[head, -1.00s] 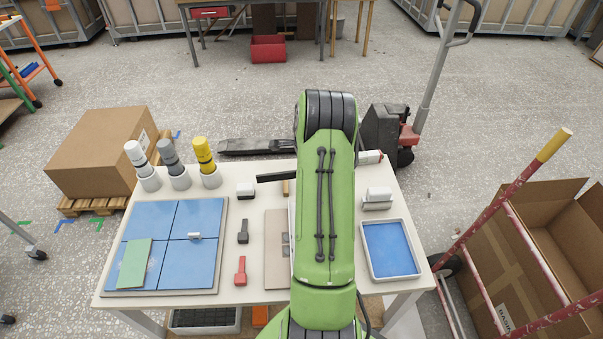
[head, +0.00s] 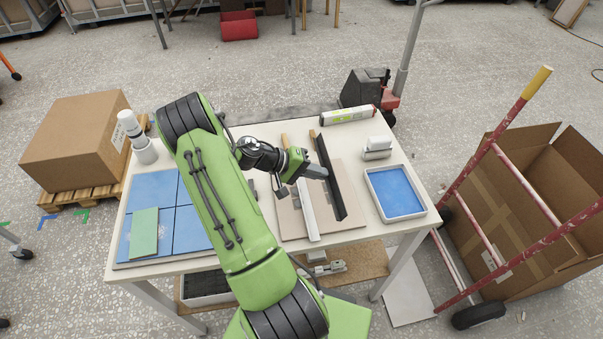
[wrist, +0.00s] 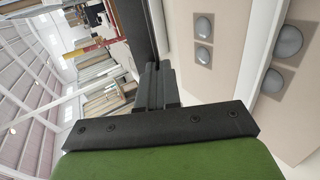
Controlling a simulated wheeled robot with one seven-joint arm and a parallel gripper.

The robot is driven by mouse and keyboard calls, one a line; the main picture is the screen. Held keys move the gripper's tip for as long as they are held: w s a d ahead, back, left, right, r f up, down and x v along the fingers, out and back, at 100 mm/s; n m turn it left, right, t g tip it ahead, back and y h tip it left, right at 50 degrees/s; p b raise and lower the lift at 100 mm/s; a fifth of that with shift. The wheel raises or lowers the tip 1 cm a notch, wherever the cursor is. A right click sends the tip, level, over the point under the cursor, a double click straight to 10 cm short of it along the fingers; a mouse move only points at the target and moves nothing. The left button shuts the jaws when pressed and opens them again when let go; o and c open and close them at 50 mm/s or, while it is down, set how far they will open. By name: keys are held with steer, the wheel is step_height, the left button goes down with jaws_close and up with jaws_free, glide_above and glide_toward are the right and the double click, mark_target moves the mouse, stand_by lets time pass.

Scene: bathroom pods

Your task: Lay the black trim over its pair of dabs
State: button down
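The black trim (head: 339,190) is a long dark bar over the right part of the beige board (head: 290,222). My gripper (head: 318,172) is at its left side, fingers shut on it near mid-length. In the wrist view the dark trim (wrist: 140,28) runs up from the black fingertips (wrist: 155,85). Grey round dabs show on the board there, one pair (wrist: 203,40) left of the white strip (wrist: 262,65) and another pair (wrist: 288,42) right of it. The trim looks held above the board, apart from the dabs; the exact gap is unclear.
A white-rimmed blue tray (head: 428,211) and white blocks (head: 377,146) stand right of the board. A white-and-green tube (head: 347,115) lies behind. Blue tiles (head: 190,232) with a green piece (head: 143,233) are at left. My arm hides the table's middle left.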

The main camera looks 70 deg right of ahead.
mark_target(316, 195)
step_height(316, 195, down, 8)
steer(key=b, duration=0.6)
steer(key=shift+d+f, duration=0.1)
steer(key=shift+f, duration=0.05)
steer(key=c, duration=1.3)
jaws_free()
steer(key=shift+f, duration=0.15)
steer(key=shift+o, duration=0.2)
steer(key=shift+a, duration=0.2)
steer(key=shift+c, duration=1.2)
steer(key=shift+o, duration=0.9)
steer(key=shift+d+r+p, duration=0.15)
steer(key=shift+r+p, duration=0.45)
steer(key=shift+r, duration=0.1)
steer(key=shift+r+p, duration=1.6)
steer(key=shift+r, duration=0.95)
